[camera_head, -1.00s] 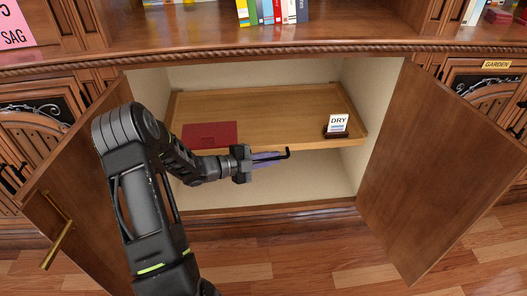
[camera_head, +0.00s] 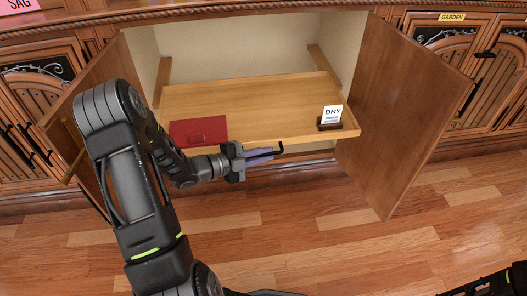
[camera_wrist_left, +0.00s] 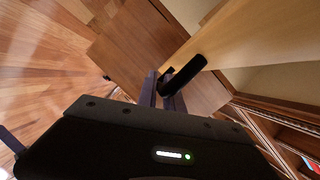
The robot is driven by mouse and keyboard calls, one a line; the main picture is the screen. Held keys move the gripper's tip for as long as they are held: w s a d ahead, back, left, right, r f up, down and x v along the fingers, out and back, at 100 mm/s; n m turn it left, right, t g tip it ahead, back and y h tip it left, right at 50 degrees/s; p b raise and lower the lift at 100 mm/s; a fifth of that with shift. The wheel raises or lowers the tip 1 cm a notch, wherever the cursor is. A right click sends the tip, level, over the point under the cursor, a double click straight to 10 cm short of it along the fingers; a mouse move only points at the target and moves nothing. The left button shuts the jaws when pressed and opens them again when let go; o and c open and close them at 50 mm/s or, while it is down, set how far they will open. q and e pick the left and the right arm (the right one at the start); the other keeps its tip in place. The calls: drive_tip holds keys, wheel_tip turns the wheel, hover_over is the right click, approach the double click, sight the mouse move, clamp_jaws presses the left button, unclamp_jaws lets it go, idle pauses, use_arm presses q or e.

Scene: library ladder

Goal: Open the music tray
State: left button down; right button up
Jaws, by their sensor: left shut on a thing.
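The music tray (camera_head: 245,98) is a shallow light-wood pull-out shelf between the two open cabinet doors. It sticks out of the cabinet, and its side runners show behind it. A black hooked handle (camera_head: 279,149) is at its front edge; it also shows in the left wrist view (camera_wrist_left: 187,74). My left gripper (camera_head: 260,154) is in front of the tray's front edge, its fingers (camera_wrist_left: 162,92) shut on the handle. On the tray lie a dark red folder (camera_head: 198,131) at the left and a small stand with a "DRY" card (camera_head: 332,115) at the right.
The left door (camera_head: 100,95) stands open behind my left arm. The right door (camera_head: 405,110) stands wide open. A "GARDEN" label (camera_head: 452,17) is on the cabinet to the right. The wooden floor (camera_head: 330,230) in front is clear.

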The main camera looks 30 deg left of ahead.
use_arm(q)
drive_tip(key=shift+s, duration=0.1)
drive_tip(key=c, duration=1.5)
unclamp_jaws()
drive_tip(key=p+v, duration=0.2)
drive_tip(key=v, duration=0.5)
drive_tip(key=shift+s+a+r, duration=0.1)
drive_tip(key=shift+s+a, duration=0.1)
drive_tip(key=shift+s, duration=0.1)
